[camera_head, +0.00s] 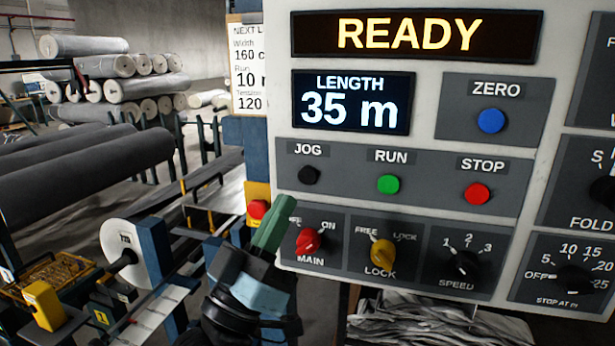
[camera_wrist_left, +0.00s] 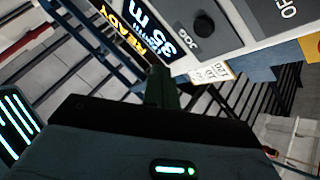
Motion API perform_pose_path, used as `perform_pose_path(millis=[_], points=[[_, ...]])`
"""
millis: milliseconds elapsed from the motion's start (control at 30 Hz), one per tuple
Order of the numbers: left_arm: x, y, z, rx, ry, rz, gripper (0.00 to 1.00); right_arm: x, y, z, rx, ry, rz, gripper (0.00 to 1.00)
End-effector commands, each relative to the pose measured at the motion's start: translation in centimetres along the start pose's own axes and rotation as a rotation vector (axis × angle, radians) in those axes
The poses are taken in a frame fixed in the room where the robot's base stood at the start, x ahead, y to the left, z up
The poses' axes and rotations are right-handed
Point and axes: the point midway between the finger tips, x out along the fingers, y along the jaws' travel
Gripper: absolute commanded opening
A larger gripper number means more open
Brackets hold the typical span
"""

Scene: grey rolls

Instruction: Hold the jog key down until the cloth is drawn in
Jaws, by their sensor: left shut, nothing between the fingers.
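The black JOG key (camera_head: 308,175) is on the panel's left side, below the LENGTH display (camera_head: 351,103), which reads 35 m. The sign above (camera_head: 408,35) reads READY. My left gripper (camera_head: 275,212) is shut and empty, its green fingers pointing up, below and left of the JOG key in the picture, with no contact visible. In the left wrist view, the JOG key (camera_wrist_left: 204,25) shows above and right of the finger tips (camera_wrist_left: 163,72). Pale, crumpled cloth (camera_head: 440,326) shows below the panel. My right gripper is not in view.
The green RUN key (camera_head: 388,184) and red STOP key (camera_head: 477,193) sit right of JOG. The red MAIN knob (camera_head: 307,241) is close beside my fingers. A red button on a yellow box (camera_head: 258,209) is just left of them. Grey rolls (camera_head: 85,170) lie at left.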

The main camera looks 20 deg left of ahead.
Motion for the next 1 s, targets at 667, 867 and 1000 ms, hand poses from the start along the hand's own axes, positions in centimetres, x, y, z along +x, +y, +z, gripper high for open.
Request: perform_pose_path(millis=[667, 867, 1000], points=[[4.7, -3.5, 3.5, 0.0, -0.001, -0.001, 0.0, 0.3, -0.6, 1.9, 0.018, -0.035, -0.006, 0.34], [4.9, -3.6, 3.6, 0.0, -0.001, -0.001, 0.0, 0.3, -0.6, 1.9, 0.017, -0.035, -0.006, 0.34], [4.9, -3.6, 3.6, 0.0, -0.001, -0.001, 0.0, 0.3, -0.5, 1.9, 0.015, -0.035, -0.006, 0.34]])
